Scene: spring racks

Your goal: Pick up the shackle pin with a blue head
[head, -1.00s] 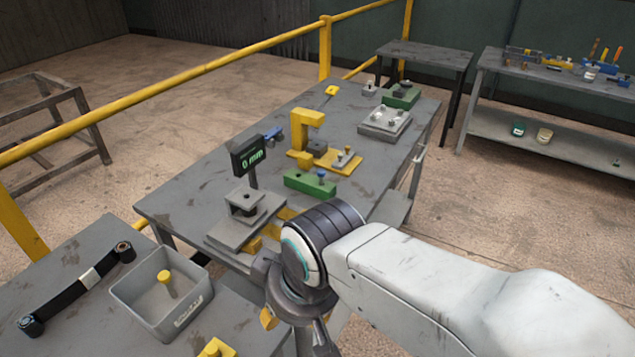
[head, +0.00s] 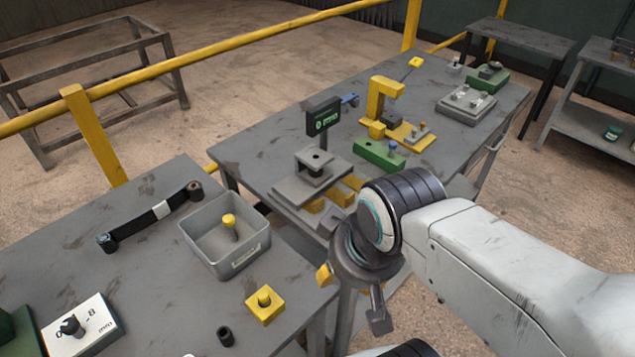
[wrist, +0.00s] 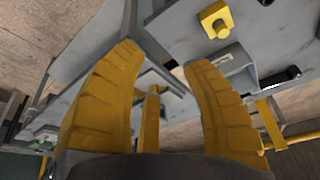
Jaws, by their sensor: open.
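A blue-headed pin (head: 393,147) stands upright in a green block (head: 378,155) on the far bench, in the head view. Its shank is mostly hidden. Another blue piece (head: 349,99) lies behind the small display; its shape is too small to tell. My gripper (head: 350,290) hangs in front of the near edge of that bench, apart from the pin. I cannot make out the blue-headed pin in the wrist view.
A yellow C-shaped frame (head: 386,97) and display (head: 322,117) stand near the green block. A yellow rail (head: 250,42) runs behind.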

